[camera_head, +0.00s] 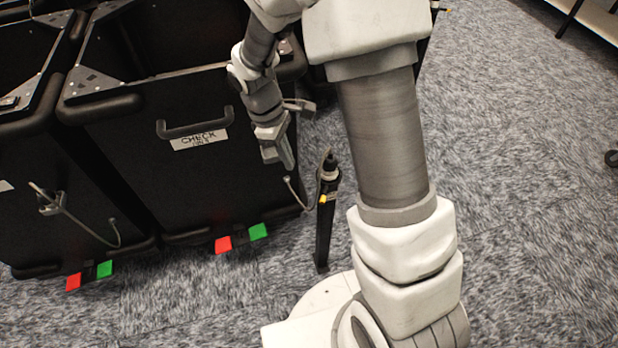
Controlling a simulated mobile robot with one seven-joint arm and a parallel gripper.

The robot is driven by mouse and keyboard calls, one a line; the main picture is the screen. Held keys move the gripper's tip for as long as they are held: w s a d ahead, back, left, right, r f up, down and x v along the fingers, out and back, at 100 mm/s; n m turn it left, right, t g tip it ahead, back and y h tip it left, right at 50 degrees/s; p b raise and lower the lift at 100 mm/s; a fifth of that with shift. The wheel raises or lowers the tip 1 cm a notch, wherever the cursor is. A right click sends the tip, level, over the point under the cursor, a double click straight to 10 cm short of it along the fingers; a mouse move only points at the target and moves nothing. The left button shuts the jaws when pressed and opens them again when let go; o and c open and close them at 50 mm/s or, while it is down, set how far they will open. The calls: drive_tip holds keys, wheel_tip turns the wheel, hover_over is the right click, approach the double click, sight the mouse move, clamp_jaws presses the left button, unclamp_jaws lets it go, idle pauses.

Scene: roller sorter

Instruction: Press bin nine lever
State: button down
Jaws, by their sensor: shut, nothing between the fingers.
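My gripper (280,158) points downward at the front right of the middle black bin (130,150), with its fingers shut and empty. It is right of the bin's handle (196,124) and upper left of a black upright post (325,215). Red (223,245) and green (258,232) pedals show at the foot of this bin, well below my gripper. Another red (73,282) and green (105,269) pair shows at the foot of the left bin (40,230). I cannot tell which bin is number nine or which part is its lever.
A label (199,140) under the handle reads "CHECK"; its lower line is illegible. A cable (297,195) hangs beside the post. Open carpet (520,200) lies to the right. A light-coloured table edge (590,18) is at the top right.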

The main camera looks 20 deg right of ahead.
sight(324, 194)
drive_tip(key=shift+w+a+f+n, duration=0.1)
drive_tip(key=shift+w+f+n, duration=0.15)
drive_tip(key=shift+f, duration=0.35)
drive_tip(key=shift+w+a+f+n, duration=0.15)
drive_tip(key=shift+w+f, duration=0.1)
drive_tip(key=shift+f, duration=0.3)
drive_tip(key=shift+d, duration=0.1)
drive_tip(key=s+d+f+b, duration=0.3)
drive_tip(key=d+f+b, duration=0.1)
drive_tip(key=f, duration=0.5)
drive_tip(key=shift+d+b, duration=0.35)
drive_tip(key=shift+d, duration=0.45)
